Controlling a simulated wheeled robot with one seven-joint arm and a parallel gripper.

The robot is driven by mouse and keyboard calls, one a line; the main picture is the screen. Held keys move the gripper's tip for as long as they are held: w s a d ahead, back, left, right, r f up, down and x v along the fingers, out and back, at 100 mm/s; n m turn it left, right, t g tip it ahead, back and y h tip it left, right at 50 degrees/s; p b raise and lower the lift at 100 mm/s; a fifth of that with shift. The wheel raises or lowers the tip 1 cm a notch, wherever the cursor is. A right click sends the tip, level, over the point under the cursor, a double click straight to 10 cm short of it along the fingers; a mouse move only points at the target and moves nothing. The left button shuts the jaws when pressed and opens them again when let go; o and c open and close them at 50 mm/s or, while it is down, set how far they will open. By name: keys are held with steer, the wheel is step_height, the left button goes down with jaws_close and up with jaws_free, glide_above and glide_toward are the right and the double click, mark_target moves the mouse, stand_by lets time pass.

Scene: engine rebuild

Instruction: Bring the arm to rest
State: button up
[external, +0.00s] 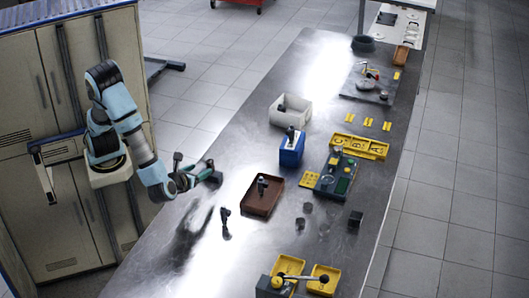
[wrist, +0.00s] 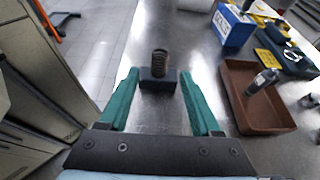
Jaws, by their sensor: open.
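My gripper (external: 203,174) hangs over the left side of the metal table in the external view, on my bent arm. In the wrist view its two green fingers (wrist: 159,90) are spread wide apart with nothing clamped between them. A dark block with a coil spring (wrist: 159,68) on it shows between and past the fingertips. How far it is from them I cannot tell.
A brown tray (external: 251,204) holding a dark upright part stands right of my gripper. A blue box (external: 292,152), a white bin (external: 302,115) and yellow trays (external: 371,151) lie farther off. A cabinet (external: 90,60) stands at left. The table's front left is mostly clear.

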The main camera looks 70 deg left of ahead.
steer(key=shift+s+d+r, duration=0.15)
stand_by(0.3)
steer(key=a+f+n+g+h, duration=0.2)
steer(key=a+n+h, duration=0.1)
steer(key=a+n, duration=0.4)
steer(key=w+a+f+n+g+h, duration=0.1)
steer(key=a+f+n+g+h, duration=0.1)
steer(key=a+n, duration=0.6)
steer(key=w+a+f+n+g+h, duration=0.1)
steer(key=a+n+g+h, duration=0.3)
steer(key=a+n, duration=0.4)
steer(key=f+n+p, duration=0.1)
steer(key=n, duration=0.2)
steer(key=shift+w+a+f+h, duration=0.2)
steer(key=shift+w+f+h, duration=0.05)
steer(key=shift+h, duration=0.05)
